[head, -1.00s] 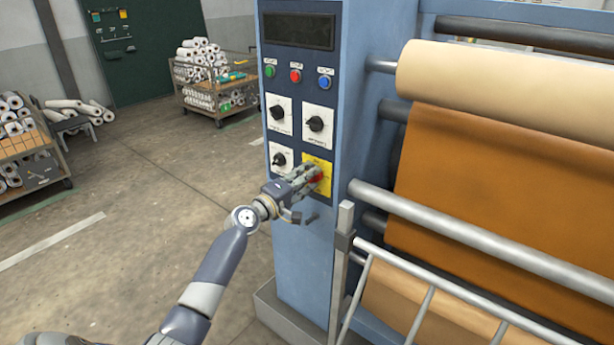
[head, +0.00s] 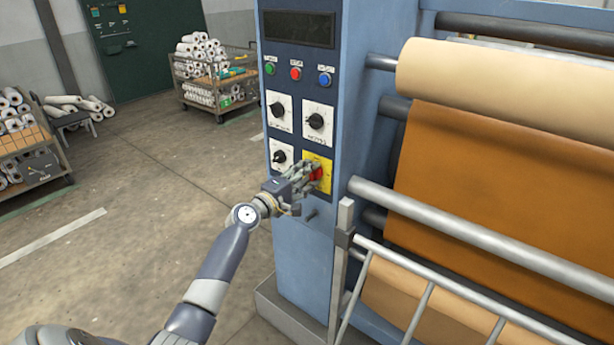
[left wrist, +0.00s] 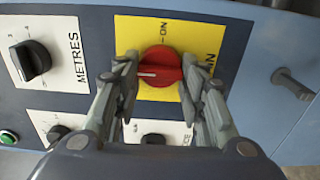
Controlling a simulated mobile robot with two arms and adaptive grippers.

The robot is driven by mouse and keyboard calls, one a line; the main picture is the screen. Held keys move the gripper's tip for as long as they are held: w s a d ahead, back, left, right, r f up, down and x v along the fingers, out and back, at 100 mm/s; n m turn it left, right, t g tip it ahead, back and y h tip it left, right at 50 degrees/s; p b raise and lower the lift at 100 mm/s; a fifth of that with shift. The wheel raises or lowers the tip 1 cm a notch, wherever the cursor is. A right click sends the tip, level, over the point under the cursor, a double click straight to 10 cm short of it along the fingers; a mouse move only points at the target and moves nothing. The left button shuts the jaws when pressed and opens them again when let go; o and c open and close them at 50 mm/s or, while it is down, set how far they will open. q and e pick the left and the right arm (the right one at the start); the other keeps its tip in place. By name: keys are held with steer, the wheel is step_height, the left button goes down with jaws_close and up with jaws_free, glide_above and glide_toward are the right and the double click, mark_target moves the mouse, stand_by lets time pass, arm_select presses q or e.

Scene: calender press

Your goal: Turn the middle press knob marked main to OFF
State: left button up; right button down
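The red main knob (head: 316,173) sits on a yellow plate (head: 325,184) at the lower right of the press panel. My left gripper (head: 308,174) is at the knob. In the left wrist view the fingertips of my left gripper (left wrist: 160,60) lie close against both sides of the knob, closed to about its width. My right gripper is not in view.
Black knobs on white plates are close by: one at upper left (head: 278,109), one above (head: 316,121), one at left (head: 280,157). A grey peg (head: 312,215) sticks out below. Rollers and a rail (head: 440,285) stand to the right. The floor at left is open.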

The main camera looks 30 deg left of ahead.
arm_select(q)
steer(key=o, duration=0.4)
steer(key=s+a, duration=0.1)
steer(key=s, duration=1.1)
steer(key=shift+f, duration=0.1)
